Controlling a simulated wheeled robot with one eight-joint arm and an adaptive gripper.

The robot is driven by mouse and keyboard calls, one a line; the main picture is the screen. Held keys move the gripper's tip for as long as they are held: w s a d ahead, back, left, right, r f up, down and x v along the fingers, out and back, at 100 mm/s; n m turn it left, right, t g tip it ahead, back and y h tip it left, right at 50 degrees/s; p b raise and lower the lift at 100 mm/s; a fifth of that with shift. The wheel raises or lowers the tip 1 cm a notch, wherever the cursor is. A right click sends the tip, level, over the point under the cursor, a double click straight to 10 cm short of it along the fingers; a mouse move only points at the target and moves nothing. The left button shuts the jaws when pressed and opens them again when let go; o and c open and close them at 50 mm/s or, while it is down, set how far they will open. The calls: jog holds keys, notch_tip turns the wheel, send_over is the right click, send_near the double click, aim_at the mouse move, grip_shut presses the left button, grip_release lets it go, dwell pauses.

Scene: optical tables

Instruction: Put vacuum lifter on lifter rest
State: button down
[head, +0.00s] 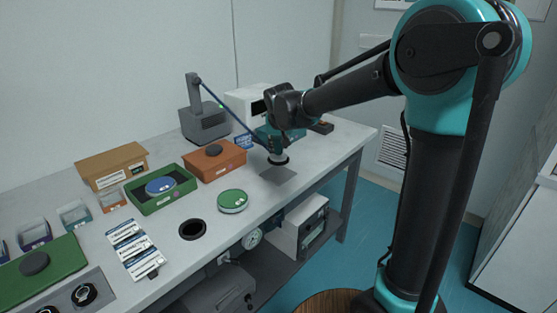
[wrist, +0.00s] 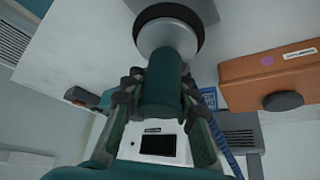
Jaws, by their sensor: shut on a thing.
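The vacuum lifter has a teal body, a silver lower part and a black round rim. In the head view it (head: 278,158) is upright above the table's right part, over a grey square patch (head: 279,175); whether it touches is unclear. My gripper (wrist: 160,88) is shut around its teal body, and the lifter (wrist: 168,38) fills the upper middle of the wrist view. A blue hose (head: 229,113) runs from it to a grey pump unit (head: 205,122). No label names the lifter rest; the black ring (head: 193,230) near the front edge and the grey patch are both bare.
An orange box (head: 216,160) with a black knob stands left of the lifter. A green tray (head: 135,202) holds a blue disc (head: 160,186); a green disc (head: 233,201) lies nearer. A white box (head: 246,101) stands behind my gripper. Cards (head: 136,249) lie at front left.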

aim_at(278, 159)
jog(key=shift+f, duration=2.8)
jog(key=shift+f, duration=0.15)
jog(key=c, duration=1.2)
grip_release()
